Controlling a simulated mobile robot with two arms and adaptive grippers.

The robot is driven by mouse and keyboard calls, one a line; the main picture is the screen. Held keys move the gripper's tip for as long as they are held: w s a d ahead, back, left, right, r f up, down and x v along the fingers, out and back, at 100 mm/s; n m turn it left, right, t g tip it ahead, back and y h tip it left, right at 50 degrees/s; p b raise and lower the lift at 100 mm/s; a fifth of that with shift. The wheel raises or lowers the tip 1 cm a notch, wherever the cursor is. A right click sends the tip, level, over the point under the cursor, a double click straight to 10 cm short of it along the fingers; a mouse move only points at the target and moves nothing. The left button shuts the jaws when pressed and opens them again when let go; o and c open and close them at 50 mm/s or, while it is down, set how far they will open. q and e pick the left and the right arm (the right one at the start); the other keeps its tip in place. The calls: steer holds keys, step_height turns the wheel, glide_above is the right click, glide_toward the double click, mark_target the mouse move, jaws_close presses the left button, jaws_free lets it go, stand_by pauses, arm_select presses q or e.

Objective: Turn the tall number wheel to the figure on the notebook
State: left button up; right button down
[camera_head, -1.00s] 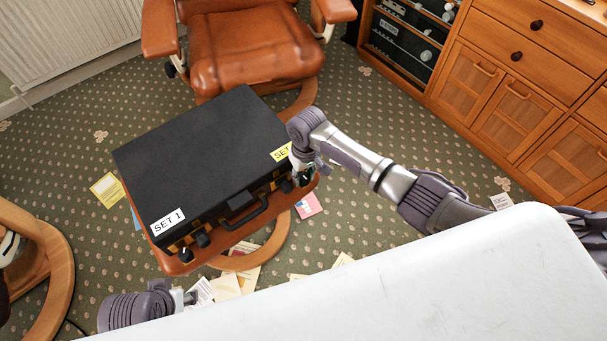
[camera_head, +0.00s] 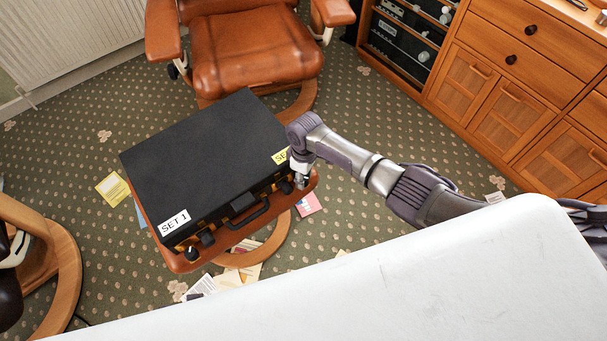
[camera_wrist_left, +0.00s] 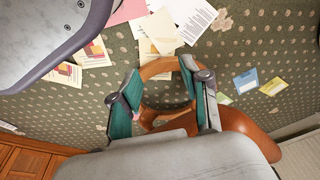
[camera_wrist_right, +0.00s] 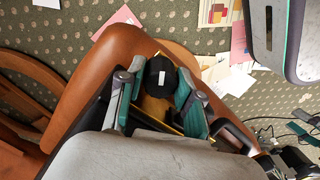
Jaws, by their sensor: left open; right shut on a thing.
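A black case (camera_head: 205,155) lies on a brown footstool, with a white SET 1 label and a yellow label partly hidden by my right arm. Black wheels or knobs (camera_head: 207,238) stick out along its front side. My right gripper (camera_head: 300,183) is at the case's right front corner. In the right wrist view, my right gripper (camera_wrist_right: 160,95) is shut on a black wheel (camera_wrist_right: 160,74) with a white mark. No figure on it is readable. My left gripper (camera_wrist_left: 161,92) is open and empty in the left wrist view. I cannot make out a notebook for certain.
The footstool's rim (camera_head: 178,262) shows below the case. A leather armchair (camera_head: 250,55) stands behind, and wooden drawers (camera_head: 525,75) at the right. Papers (camera_head: 240,275) and a yellow sheet (camera_head: 113,189) lie on the carpet. A white surface (camera_head: 400,275) fills the front.

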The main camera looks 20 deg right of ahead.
arm_select(q)
steer(key=shift+s+f, duration=0.3)
steer(key=shift+f, duration=0.3)
arm_select(e)
steer(key=shift+n, duration=0.8)
steer(key=c, duration=1)
jaws_free()
steer(key=shift+c, duration=0.2)
arm_select(q)
steer(key=shift+a, duration=0.1)
steer(key=shift+f, duration=0.1)
